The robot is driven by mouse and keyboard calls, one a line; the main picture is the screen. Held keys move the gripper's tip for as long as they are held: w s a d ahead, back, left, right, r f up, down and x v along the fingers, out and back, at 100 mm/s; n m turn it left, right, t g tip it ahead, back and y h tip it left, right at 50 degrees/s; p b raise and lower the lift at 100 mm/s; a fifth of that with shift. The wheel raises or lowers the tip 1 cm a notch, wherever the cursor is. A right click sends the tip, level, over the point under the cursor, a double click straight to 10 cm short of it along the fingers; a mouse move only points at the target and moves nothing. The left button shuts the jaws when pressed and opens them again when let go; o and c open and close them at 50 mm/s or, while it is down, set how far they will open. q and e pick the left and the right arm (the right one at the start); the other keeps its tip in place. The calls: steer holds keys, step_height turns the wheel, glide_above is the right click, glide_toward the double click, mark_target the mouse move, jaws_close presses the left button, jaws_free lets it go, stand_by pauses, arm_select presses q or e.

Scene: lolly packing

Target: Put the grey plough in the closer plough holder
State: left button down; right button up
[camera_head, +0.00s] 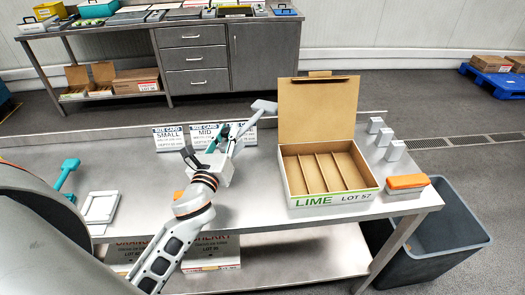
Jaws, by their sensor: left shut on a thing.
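My left gripper (227,146) is above the middle of the steel table, left of the open carton. It is shut on the grey plough (264,107), whose handle slants up and right from the fingers to a flat pale head. The plough is held up in front of the size cards at the back of the table. A teal plough-like tool (68,172) is at the table's left. Several small grey blocks (385,137) stand at the table's right; I cannot tell whether these are the plough holders. My right gripper is not in view.
An open LIME carton (336,198) with long compartments stands on the table (265,196). An orange-topped block (407,184) sits by the right edge. A white frame (100,207) lies at left. A grey bin (435,240) stands on the floor at right.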

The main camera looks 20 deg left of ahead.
arm_select(q)
steer(key=w+d+f+b, duration=0.1)
steer(key=d, duration=0.1)
steer(key=w+d+f+b, duration=0.1)
steer(key=d+f, duration=0.1)
steer(key=w+d+f+b, duration=0.1)
steer(key=d, duration=0.2)
steer(key=shift+w+f, duration=0.3)
steer(key=shift+w, duration=0.05)
steer(key=shift+d+f+b, duration=0.15)
steer(key=shift+f+b, duration=0.2)
steer(key=shift+f, duration=0.3)
steer(key=m+p, duration=0.1)
steer(key=w+d+r+m+p, duration=0.1)
steer(key=m+p, duration=0.1)
steer(key=shift+d+h, duration=0.3)
step_height(320, 180, down, 2)
steer(key=shift+f+m+g+b, duration=0.1)
steer(key=shift+m+g+b, duration=0.2)
steer(key=shift+b, duration=0.1)
steer(key=c, duration=2.2)
jaws_free()
steer(key=shift+f, duration=0.15)
steer(key=shift+c, duration=0.2)
steer(key=o, duration=0.4)
